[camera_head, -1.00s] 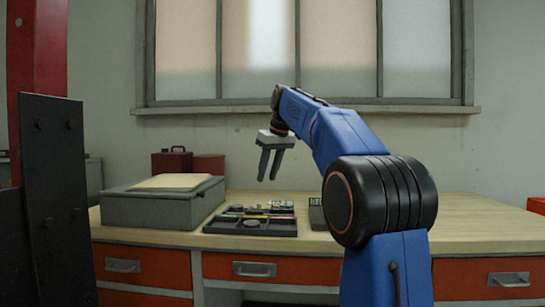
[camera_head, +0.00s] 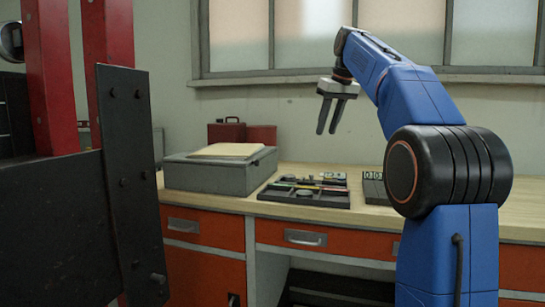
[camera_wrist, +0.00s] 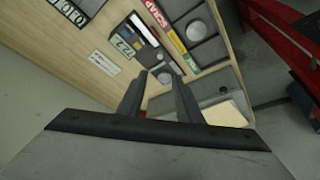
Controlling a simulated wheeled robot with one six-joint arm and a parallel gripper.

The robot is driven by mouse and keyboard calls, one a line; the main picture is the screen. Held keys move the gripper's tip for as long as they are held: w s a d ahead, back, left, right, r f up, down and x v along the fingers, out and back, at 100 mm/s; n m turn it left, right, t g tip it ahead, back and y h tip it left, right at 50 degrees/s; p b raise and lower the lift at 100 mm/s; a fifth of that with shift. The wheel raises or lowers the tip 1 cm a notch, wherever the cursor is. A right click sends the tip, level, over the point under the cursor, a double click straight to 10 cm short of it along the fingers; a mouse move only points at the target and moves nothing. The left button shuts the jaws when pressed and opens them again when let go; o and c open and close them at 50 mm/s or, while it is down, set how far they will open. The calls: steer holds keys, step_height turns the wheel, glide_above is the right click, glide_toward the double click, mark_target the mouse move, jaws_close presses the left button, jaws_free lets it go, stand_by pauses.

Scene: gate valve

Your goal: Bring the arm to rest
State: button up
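My gripper (camera_head: 328,130) hangs from my blue arm above the workbench (camera_head: 390,215), fingers pointing down. The two fingers are apart with nothing between them. In the wrist view my gripper (camera_wrist: 158,85) shows the same gap, with the bench and its trays beyond the fingertips. My forearm is raised and bent at the black elbow joint. The gripper touches nothing that I can see.
On the bench are a grey box (camera_head: 215,175), a black parts tray (camera_head: 310,199) and a small dark block with digits (camera_head: 374,188). A dark plate (camera_head: 132,180) and red posts (camera_head: 108,35) stand close at left. A window (camera_head: 400,30) is behind.

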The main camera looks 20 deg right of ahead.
steer(key=s+a+f+m, duration=0.1)
steer(key=s+a+f, duration=0.3)
steer(key=s+f, duration=0.5)
steer(key=s+a+f, duration=0.5)
steer(key=s+f, duration=0.3)
steer(key=s, duration=0.2)
steer(key=s+a+f+m, duration=0.1)
steer(key=s+a+f, duration=0.3)
steer(key=s+f, duration=0.5)
steer(key=s+a+f, duration=0.1)
steer(key=s+f, duration=1)
steer(key=f, duration=0.5)
steer(key=shift+s+a+f+h, duration=0.15)
steer(key=shift+a+f+h, duration=0.1)
steer(key=shift+a+h, duration=0.15)
steer(key=shift+o, duration=0.6)
